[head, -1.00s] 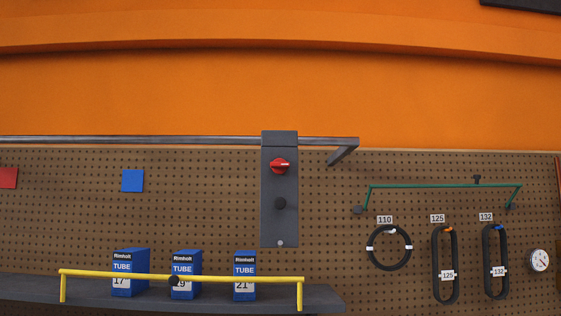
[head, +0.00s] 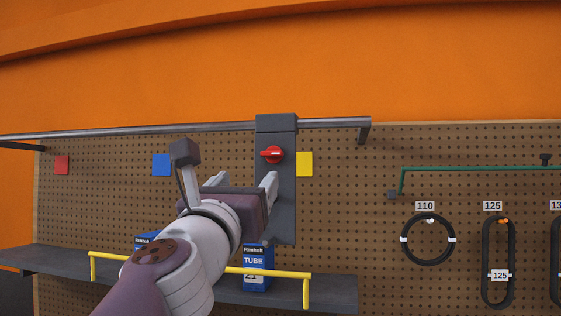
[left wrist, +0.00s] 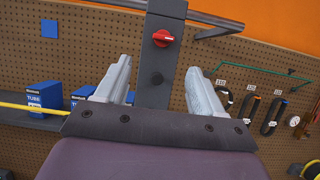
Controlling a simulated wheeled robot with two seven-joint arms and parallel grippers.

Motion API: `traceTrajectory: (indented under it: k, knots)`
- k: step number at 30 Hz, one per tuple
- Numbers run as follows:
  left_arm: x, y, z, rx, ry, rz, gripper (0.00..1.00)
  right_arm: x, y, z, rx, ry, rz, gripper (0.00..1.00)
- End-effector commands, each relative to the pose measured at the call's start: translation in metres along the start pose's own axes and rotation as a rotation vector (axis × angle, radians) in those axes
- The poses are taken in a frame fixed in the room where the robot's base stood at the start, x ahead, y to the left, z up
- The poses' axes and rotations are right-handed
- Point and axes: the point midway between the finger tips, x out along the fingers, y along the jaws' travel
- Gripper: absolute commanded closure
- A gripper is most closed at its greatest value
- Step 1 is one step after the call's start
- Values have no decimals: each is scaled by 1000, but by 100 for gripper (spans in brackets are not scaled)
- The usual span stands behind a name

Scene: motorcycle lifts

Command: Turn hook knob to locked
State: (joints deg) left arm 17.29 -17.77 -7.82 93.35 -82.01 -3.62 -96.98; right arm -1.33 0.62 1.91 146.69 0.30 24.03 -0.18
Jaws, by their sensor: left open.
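The red hook knob (head: 272,155) sits on the upper part of a dark grey vertical plate (head: 276,124) on the pegboard. Its pointer points left in the head view. In the left wrist view the knob (left wrist: 163,38) shows above and between the fingers, with a round dark button (left wrist: 156,78) below it. My left gripper (head: 243,182) is open and empty, below and left of the knob in the head view, not touching it. In the left wrist view its two fingers (left wrist: 158,80) are spread wide. My right gripper is not in view.
A grey rail (head: 200,129) runs along the top of the pegboard behind the plate. A yellow bar (head: 270,273) fronts a shelf with blue tube boxes (head: 257,264). A green bar (head: 470,169) and black belts (head: 428,240) are at right.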

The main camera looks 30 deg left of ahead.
Motion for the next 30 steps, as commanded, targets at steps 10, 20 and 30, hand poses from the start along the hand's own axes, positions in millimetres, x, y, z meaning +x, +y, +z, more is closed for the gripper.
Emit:
traceTrajectory:
  k: [10, 20, 30]
  knots:
    - [88, 0, 2, -6, 4, 1, 32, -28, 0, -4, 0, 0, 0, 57]
    - [116, 0, -2, -7, 3, 1, 32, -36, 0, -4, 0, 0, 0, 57]
    - [116, 0, -2, -7, 3, 1, 78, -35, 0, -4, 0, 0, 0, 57]
